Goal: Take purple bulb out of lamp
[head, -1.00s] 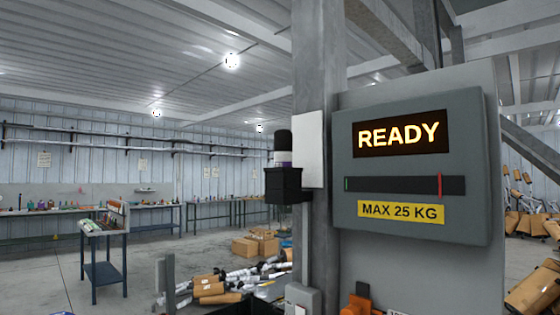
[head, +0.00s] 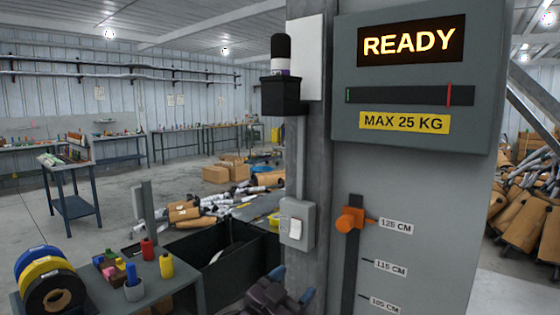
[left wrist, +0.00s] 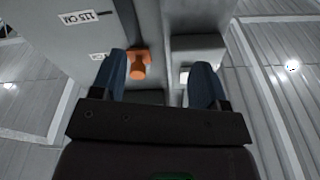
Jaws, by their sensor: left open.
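The lamp (head: 283,96) is a black square holder on the left side of the grey post. A cylinder stands upright in it, with a black domed top, a pale band and a thin purple part (head: 281,73) just above the holder. The purple part is mostly hidden. My left gripper (head: 290,284) is at the bottom of the head view, well below the lamp, with its blue fingers apart and nothing between them. In the left wrist view the open fingers (left wrist: 159,78) point at the post and panel. My right gripper is out of view.
A light switch box (head: 297,224) is on the post below the lamp. An orange slider knob (head: 349,220) sticks out from the grey panel (head: 440,190). A table with tape rolls (head: 48,283) and small bottles is at lower left. A black bin (head: 225,262) stands behind it.

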